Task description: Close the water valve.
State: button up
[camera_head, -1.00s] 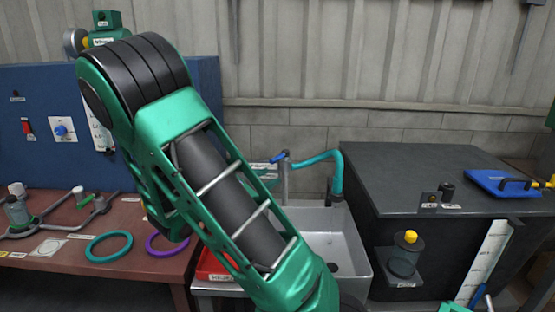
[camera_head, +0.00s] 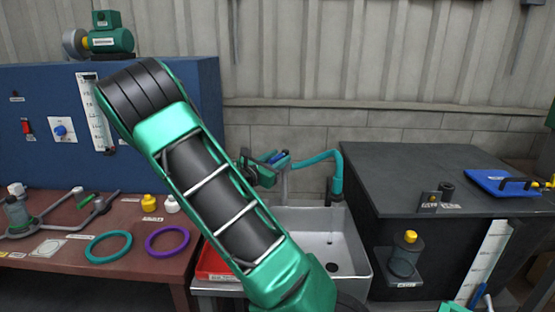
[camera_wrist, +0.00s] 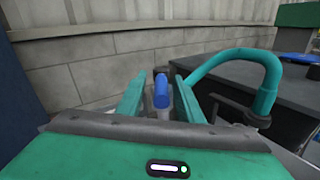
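The water valve's blue lever (camera_head: 279,158) is on top of a grey post (camera_head: 284,187) at the sink. A teal curved spout (camera_head: 320,157) runs right from it. My gripper (camera_head: 268,169) is at the lever, partly hidden by its own body in the head view. In the wrist view, my gripper (camera_wrist: 160,84) is open, its two green fingers on either side of the blue lever (camera_wrist: 161,92). Gaps show between lever and fingers, so it does not look gripped. The teal spout (camera_wrist: 240,58) arches to the right of the fingers.
The grey sink (camera_head: 352,240) lies below the valve. A dark cabinet (camera_head: 400,165) stands close on the right. A wooden table (camera_head: 125,215) with teal and purple rings is on the left, before a blue panel (camera_head: 45,100). A wall (camera_head: 310,140) is close behind.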

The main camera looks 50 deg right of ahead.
jog(key=shift+d, duration=0.6)
jog(key=shift+w, duration=0.1)
grip_shut()
